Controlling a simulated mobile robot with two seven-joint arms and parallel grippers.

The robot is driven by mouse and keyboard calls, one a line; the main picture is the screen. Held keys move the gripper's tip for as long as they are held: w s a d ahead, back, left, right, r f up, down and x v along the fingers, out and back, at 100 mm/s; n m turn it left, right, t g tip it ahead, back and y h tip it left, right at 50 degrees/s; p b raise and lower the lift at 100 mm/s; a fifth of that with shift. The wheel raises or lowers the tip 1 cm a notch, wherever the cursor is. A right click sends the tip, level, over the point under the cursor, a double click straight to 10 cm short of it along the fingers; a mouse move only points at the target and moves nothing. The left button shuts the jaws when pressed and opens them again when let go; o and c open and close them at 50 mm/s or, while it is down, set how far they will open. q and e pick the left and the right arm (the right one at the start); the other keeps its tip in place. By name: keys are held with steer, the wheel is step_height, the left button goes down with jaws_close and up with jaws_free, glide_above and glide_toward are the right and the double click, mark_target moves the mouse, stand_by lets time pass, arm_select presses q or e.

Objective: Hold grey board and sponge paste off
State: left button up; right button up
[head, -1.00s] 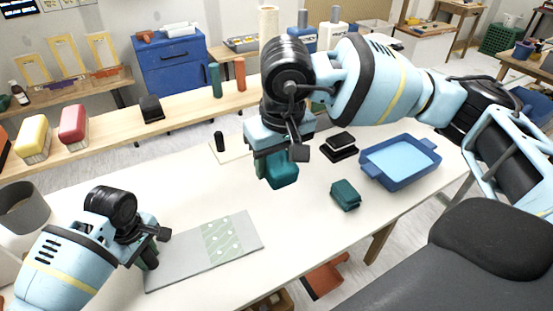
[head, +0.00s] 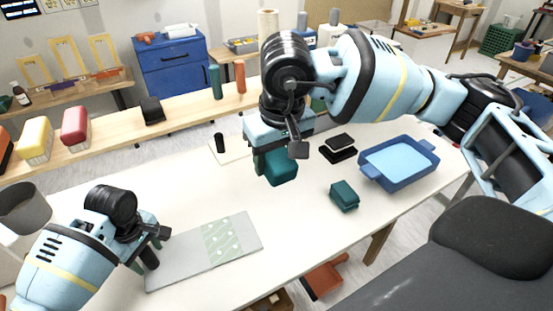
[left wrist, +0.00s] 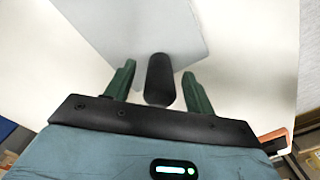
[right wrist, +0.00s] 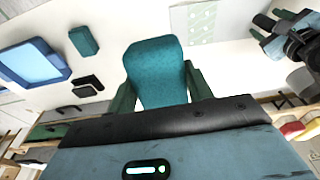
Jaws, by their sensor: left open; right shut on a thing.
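The grey board (head: 185,262) lies flat on the white table at front left, with a green patterned paper strip (head: 222,239) on it. The board also shows in the left wrist view (left wrist: 135,25). My left gripper (left wrist: 158,78) is open, its fingers on either side of a black upright handle (left wrist: 160,80) at the board's left end; a gap shows on each side. My right gripper (right wrist: 157,85) is shut on a teal sponge (right wrist: 155,70) and holds it above the table, right of the board. In the head view the sponge (head: 282,169) is partly hidden by the gripper.
A second teal block (head: 344,195) lies on the table beside a blue tray of light-blue liquid (head: 400,160). A black pad (head: 338,146) lies behind them. A small board with a black handle (head: 219,142) lies at the back.

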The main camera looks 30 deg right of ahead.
arm_select(q)
steer(key=shift+r+p, duration=0.35)
steer(key=shift+r, duration=0.3)
arm_select(e)
steer(key=shift+r, duration=1.1)
arm_select(q)
steer(key=shift+f, duration=0.2)
steer(key=shift+f, duration=0.8)
arm_select(e)
steer(key=shift+f, duration=0.25)
arm_select(q)
jaws_close()
arm_select(e)
steer(key=shift+r, duration=0.2)
